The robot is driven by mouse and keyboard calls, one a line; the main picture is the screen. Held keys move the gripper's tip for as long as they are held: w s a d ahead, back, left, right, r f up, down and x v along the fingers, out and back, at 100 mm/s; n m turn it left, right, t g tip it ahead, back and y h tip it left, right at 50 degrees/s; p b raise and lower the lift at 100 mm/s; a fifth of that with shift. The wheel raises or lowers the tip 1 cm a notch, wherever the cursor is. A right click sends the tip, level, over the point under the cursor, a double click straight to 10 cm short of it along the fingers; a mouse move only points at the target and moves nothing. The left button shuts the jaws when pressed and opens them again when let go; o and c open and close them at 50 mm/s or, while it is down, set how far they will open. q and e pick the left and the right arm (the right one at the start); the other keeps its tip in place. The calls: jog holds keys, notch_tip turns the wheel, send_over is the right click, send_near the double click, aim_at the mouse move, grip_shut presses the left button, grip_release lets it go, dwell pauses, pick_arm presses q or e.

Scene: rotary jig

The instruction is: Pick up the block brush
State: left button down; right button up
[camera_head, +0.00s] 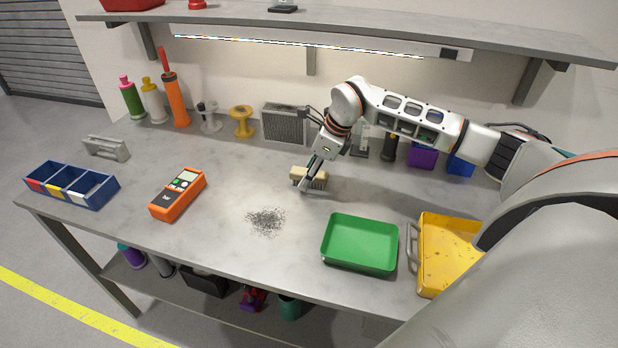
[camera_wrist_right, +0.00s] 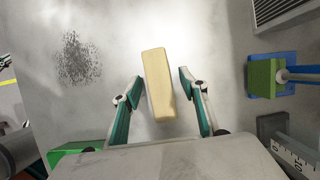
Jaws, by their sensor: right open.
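The block brush (camera_head: 316,180) is a small tan block on the grey workbench, right of a patch of dark filings (camera_head: 265,221). In the right wrist view the block brush (camera_wrist_right: 158,84) lies lengthwise between the spread fingers, with a gap on each side. My right gripper (camera_head: 306,186) is open and empty just above the brush, partly covering it in the head view. Its two fingers show in the right wrist view (camera_wrist_right: 158,95).
A green tray (camera_head: 360,268) and a yellow tray (camera_head: 424,284) stand at the front right. An orange meter (camera_head: 178,194) and a blue divided bin (camera_head: 95,201) are on the left. A grey finned block (camera_head: 284,124) and bottles stand along the back. The bench around the filings is clear.

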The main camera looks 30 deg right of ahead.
grip_shut()
notch_tip(320, 180, up, 20)
jog(key=shift+r+p, duration=0.25)
jog(key=shift+p, duration=0.1)
dwell(0.4)
jog(key=c, duration=0.8)
grip_release()
jog(key=shift+c, duration=1.3)
